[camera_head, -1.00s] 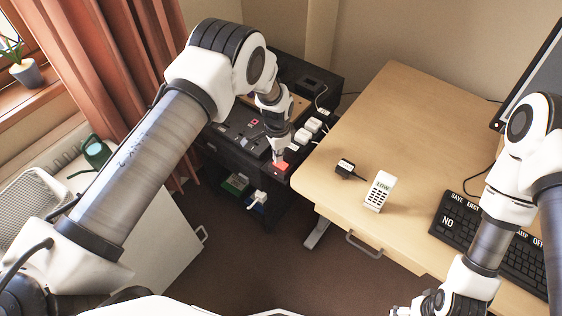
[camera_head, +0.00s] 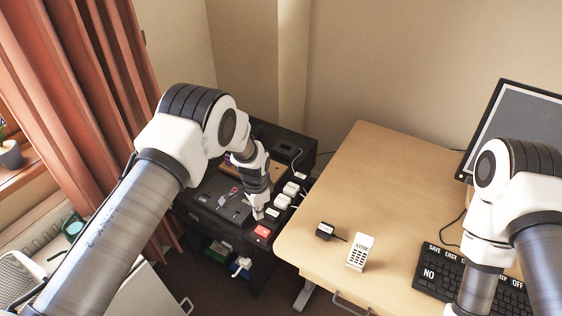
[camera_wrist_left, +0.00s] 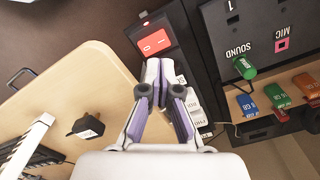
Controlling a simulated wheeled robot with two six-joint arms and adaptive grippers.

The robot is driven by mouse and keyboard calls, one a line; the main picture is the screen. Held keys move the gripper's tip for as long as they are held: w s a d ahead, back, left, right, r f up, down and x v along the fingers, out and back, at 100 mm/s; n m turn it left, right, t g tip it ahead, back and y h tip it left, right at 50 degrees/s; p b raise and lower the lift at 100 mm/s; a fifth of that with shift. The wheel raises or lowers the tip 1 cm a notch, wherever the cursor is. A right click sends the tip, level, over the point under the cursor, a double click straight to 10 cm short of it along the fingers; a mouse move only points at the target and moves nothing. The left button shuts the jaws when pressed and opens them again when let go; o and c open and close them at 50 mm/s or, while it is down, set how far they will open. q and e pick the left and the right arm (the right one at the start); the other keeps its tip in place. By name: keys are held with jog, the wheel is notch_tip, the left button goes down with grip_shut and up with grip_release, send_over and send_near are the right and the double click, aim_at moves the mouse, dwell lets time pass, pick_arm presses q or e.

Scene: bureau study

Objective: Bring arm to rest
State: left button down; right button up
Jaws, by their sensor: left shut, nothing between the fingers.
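My left arm reaches in from the left in the head view, over a black cabinet (camera_head: 205,215). Its gripper (camera_head: 258,212) is shut and empty, pointing down just behind a red rocker switch (camera_head: 262,231). In the left wrist view the closed fingertips (camera_wrist_left: 163,65) are near the red switch (camera_wrist_left: 155,42), with white plugs (camera_wrist_left: 190,100) beside them. I cannot tell whether the fingertips touch anything. My right arm (camera_head: 480,250) hangs over the desk's right side; its gripper is below the picture edge.
The wooden desk (camera_head: 365,185) holds a black adapter (camera_head: 325,231), a white phone (camera_head: 360,252), a keyboard (camera_head: 445,275) and a monitor (camera_head: 515,120). Coloured USB sticks and a green plug (camera_wrist_left: 244,68) stand on the cabinet. A red curtain (camera_head: 90,100) hangs at left.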

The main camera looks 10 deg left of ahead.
pick_arm(q)
jog(key=s+a+f+n+g, duration=0.1)
jog(key=s+a+f, duration=0.15)
jog(key=s, duration=0.55)
jog(key=s+a+f+n+g, duration=0.1)
jog(key=s+a+f, duration=0.15)
jog(key=s, duration=0.55)
jog(key=s+a+f+n+g, duration=0.1)
jog(key=s+a+f, duration=0.15)
jog(key=s, duration=0.55)
jog(key=s+r+n+t, duration=0.3)
jog(key=s+n, duration=0.4)
jog(key=s, duration=0.4)
jog(key=shift+s+r, duration=0.15)
jog(key=shift+r, duration=0.25)
